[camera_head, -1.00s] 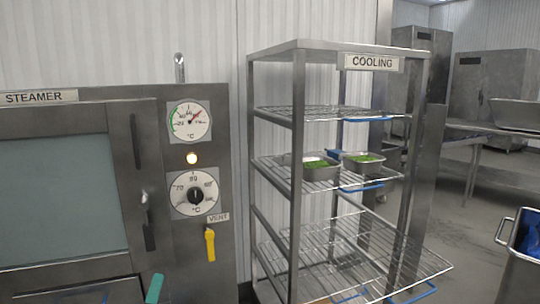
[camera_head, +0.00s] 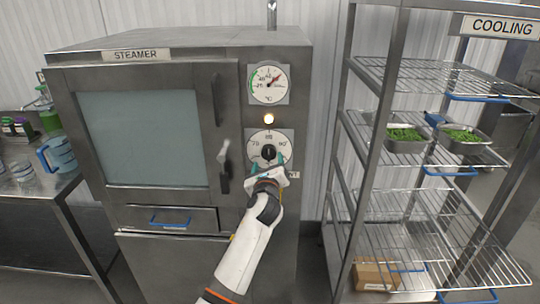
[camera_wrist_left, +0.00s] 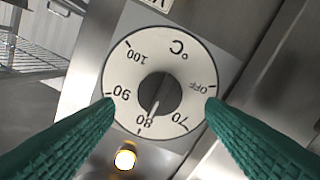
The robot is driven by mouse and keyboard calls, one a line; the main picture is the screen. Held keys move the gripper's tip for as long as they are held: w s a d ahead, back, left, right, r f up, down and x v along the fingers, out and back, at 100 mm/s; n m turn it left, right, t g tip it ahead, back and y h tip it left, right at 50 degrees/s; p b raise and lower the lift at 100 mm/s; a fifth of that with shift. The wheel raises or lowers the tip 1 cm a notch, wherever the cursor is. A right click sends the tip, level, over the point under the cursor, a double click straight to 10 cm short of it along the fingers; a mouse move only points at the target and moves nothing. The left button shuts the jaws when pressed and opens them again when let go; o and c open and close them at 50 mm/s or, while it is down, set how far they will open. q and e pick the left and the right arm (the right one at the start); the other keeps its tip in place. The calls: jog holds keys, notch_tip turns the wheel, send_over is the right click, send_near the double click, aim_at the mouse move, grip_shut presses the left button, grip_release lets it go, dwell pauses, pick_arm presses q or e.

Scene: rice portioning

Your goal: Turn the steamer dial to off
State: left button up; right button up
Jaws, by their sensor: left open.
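The steamer (camera_head: 150,130) stands in front of me with its door shut. Its dial (camera_head: 268,152) is a black knob on a white round plate, below a lit lamp and a gauge. In the left wrist view the dial (camera_wrist_left: 160,94) appears upside down, with its pointer near 80 and the OFF mark to the right of 70. My left gripper (camera_head: 267,168) is just in front of the dial. Its green fingers (camera_wrist_left: 160,125) are open, one on each side of the knob and apart from it. My right gripper is not in view.
The lamp (camera_head: 269,119) glows above the dial, under the gauge (camera_head: 268,85). The door handle (camera_head: 224,160) is left of the dial. The cooling rack (camera_head: 375,120) with two pans of green food stands to the right. A side table (camera_head: 35,205) with jugs is at the left.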

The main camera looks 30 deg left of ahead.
aim_at(268, 155)
pick_arm(q)
jog(key=shift+x, duration=2.05)
jog(key=shift+c, duration=0.6)
jog(key=c, duration=0.9)
